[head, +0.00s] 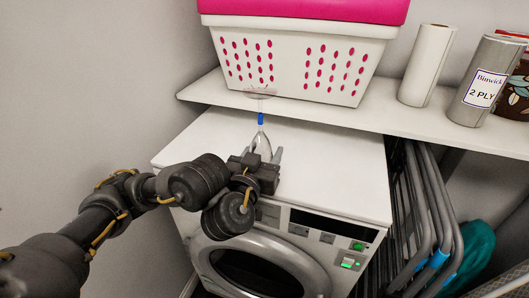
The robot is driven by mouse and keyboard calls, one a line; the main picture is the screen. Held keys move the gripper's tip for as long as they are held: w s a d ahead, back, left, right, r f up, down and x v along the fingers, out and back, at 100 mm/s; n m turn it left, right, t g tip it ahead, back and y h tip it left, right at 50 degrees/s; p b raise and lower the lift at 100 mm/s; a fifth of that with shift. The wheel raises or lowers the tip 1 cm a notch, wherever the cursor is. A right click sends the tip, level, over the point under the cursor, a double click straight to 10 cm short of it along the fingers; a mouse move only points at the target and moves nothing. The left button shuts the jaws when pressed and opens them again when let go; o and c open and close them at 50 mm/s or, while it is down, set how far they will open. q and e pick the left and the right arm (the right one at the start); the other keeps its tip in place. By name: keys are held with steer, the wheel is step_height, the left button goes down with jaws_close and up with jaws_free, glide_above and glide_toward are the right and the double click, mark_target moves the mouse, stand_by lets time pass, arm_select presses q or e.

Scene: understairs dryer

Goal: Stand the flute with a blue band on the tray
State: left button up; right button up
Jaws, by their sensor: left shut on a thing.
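The flute with a blue band (261,119) is a clear glass held above the white dryer top. It appears upside down, with its round foot uppermost in front of the basket and its bowl lower, at the fingers. The blue band is on the stem. My left gripper (263,158) is shut on the flute's bowl, near the front part of the dryer top. The gripper hides the lower end of the bowl, and I cannot tell its height above the surface. I see no tray in this view. My right gripper is not in view.
The white dryer (330,175) has a bare top. A shelf (390,115) behind it bears a white and pink basket (335,65), a paper roll (427,65) and a "2 PLY" roll (485,80). A folded grey rack (425,215) stands at the right. A wall is at the left.

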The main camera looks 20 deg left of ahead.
arm_select(q)
steer(key=shift+f, duration=0.1)
steer(key=o, duration=1)
steer(key=shift+o, duration=0.2)
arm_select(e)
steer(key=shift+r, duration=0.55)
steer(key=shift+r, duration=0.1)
